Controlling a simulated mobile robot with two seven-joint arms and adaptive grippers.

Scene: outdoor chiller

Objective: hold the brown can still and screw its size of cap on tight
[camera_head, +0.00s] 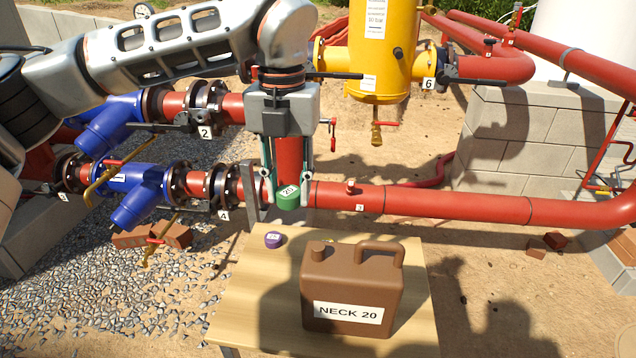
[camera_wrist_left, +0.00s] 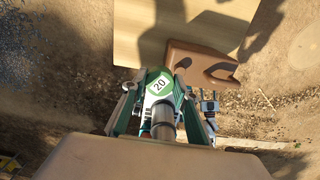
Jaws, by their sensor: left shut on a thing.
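The brown can (camera_head: 345,290), labelled NECK 20, stands upright on the wooden table, its neck (camera_head: 317,250) at the top left and its handle at the top right. Part of the can (camera_wrist_left: 205,62) also shows in the left wrist view. My left gripper (camera_head: 287,197) points down and is shut on a green cap (camera_head: 288,200) marked 20. The cap (camera_wrist_left: 160,84) shows between the fingers in the left wrist view. It is held in the air, apart from the can, up and left of the neck in the head view.
A small purple cap (camera_head: 273,240) lies on the table (camera_head: 248,290) left of the can. Red pipes (camera_head: 440,207) with blue fittings (camera_head: 140,190) run behind the table. A yellow vessel (camera_head: 380,55) stands at the back. The table's front left is clear.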

